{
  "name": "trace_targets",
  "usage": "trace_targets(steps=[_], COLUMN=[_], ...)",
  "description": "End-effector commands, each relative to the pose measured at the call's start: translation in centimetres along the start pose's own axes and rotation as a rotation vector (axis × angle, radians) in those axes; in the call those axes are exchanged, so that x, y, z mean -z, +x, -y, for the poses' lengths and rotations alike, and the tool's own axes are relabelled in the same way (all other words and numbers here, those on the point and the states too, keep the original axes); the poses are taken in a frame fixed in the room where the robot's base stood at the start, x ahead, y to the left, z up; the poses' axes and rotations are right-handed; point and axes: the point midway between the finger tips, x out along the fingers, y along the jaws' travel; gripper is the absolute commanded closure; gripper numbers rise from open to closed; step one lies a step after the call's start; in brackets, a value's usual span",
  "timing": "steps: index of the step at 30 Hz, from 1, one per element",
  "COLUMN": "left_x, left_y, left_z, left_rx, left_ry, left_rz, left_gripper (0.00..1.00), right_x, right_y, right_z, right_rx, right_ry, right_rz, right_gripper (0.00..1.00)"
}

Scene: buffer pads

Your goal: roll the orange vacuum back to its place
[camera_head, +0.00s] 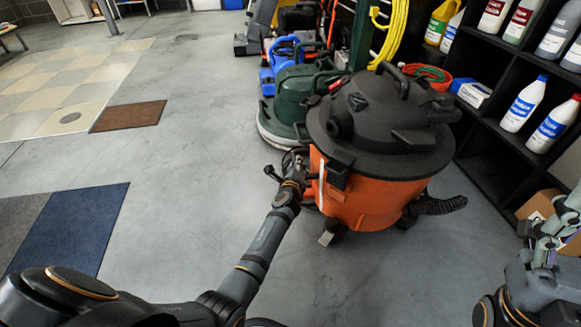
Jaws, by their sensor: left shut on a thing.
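The orange vacuum (365,200), a drum with a black lid and top handle, stands upright on the floor at centre right. Its black hose (440,205) sticks out low on the right side. My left gripper (297,163) is at the left side of the drum, shut on the vacuum; the fingertips are partly hidden against it. My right gripper (558,228) is at the right edge, apart from the vacuum, and its fingers are not clear.
A green floor machine (292,98) stands close behind the vacuum, with a blue machine (285,50) beyond. A black shelf (492,140) with bottles and a cardboard box (537,206) line the right. Mats (75,228) lie at left. Open floor lies left of the vacuum.

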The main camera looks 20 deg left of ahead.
Motion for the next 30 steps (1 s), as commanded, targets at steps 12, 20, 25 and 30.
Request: trace_targets(steps=[12, 20, 25, 30], left_x=[0.0, 0.0, 0.1, 0.1], left_y=[0.1, 0.1, -0.1, -2.3], left_z=[0.2, 0.1, 0.1, 0.0], left_rx=[0.002, 0.001, 0.0, -0.001], left_ry=[0.0, 0.0, 0.0, -0.004], left_rz=[0.001, 0.001, 0.0, 0.0], left_gripper=[0.75, 0.57, 0.57, 0.57], right_x=[0.0, 0.0, 0.0, 0.0], right_y=[0.0, 0.0, 0.0, 0.0], right_z=[0.0, 0.0, -0.1, -0.1], right_rx=[0.0, 0.0, -0.005, -0.003], right_ry=[0.0, 0.0, -0.001, -0.001], right_rz=[0.001, 0.001, 0.0, 0.0], right_gripper=[0.41, 0.41, 0.41, 0.41])
